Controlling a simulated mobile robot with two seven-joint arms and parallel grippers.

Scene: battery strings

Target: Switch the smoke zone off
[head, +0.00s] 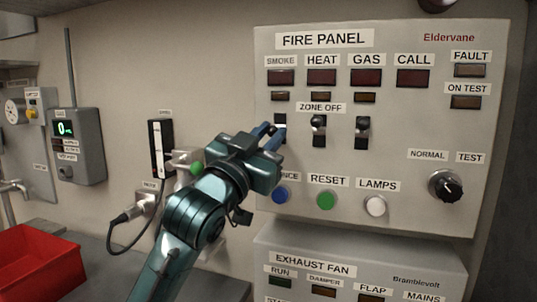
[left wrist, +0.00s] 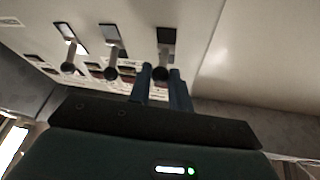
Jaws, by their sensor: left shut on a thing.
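The fire panel (head: 400,130) is on the wall in the head view, with a row of three ZONE OFF toggle switches. The smoke switch (head: 279,143) is the leftmost, partly hidden by my left gripper (head: 267,131). The heat switch (head: 319,130) and gas switch (head: 362,132) stand free to its right. In the left wrist view the panel appears upside down. There my left gripper (left wrist: 164,86) has its blue fingers shut on the rightmost lever, the smoke lever (left wrist: 163,71). The lever's exact tilt is hard to tell. My right gripper is not in view.
The smoke lamp (head: 281,77) and small lamp (head: 280,96) below it look dark. Blue, green (head: 326,200) and white (head: 374,205) buttons sit below the switches. A black knob (head: 446,187) is at right. A red bin (head: 35,262) stands at lower left.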

